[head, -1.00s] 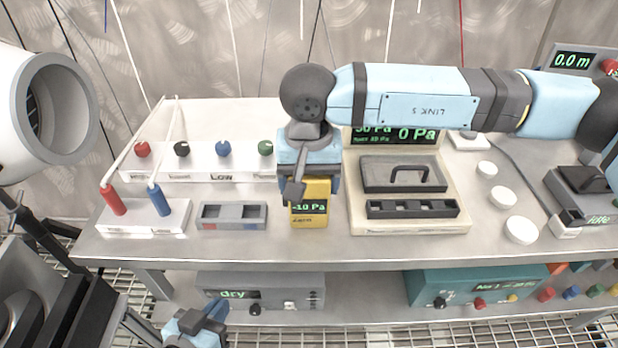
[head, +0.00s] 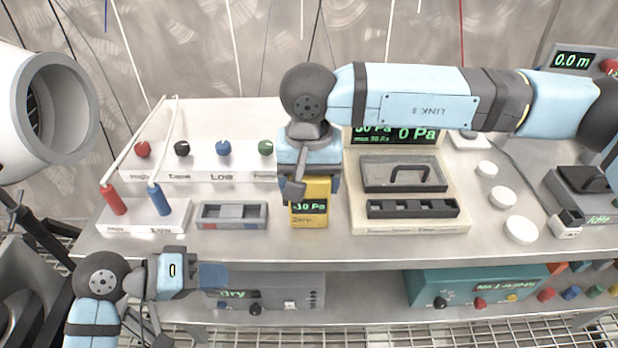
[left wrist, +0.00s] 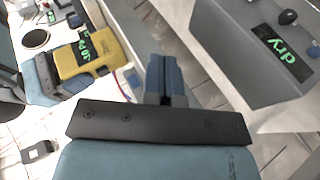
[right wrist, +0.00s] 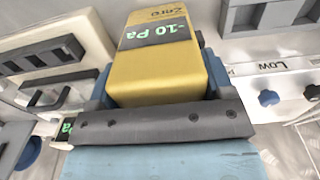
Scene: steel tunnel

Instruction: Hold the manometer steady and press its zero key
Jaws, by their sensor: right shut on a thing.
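The yellow manometer (head: 311,216) stands at the bench's front edge in the head view. Its display reads -10 Pa, with a "Zero" label below. My right gripper (head: 308,188) is shut on the manometer from behind; the right wrist view shows the yellow body (right wrist: 160,75) between its jaws. My left gripper (head: 218,276) is left of and lower than the manometer, in front of the bench edge, apart from it. In the left wrist view its fingers (left wrist: 166,68) are together and empty, and the manometer (left wrist: 88,55) lies to their left.
A grey slotted block (head: 232,216) and a stand with red and blue plugs (head: 145,215) are left of the manometer. A cream case (head: 410,222) is close on its right. Below, the grey "dry" box (head: 290,292) sits behind my left gripper.

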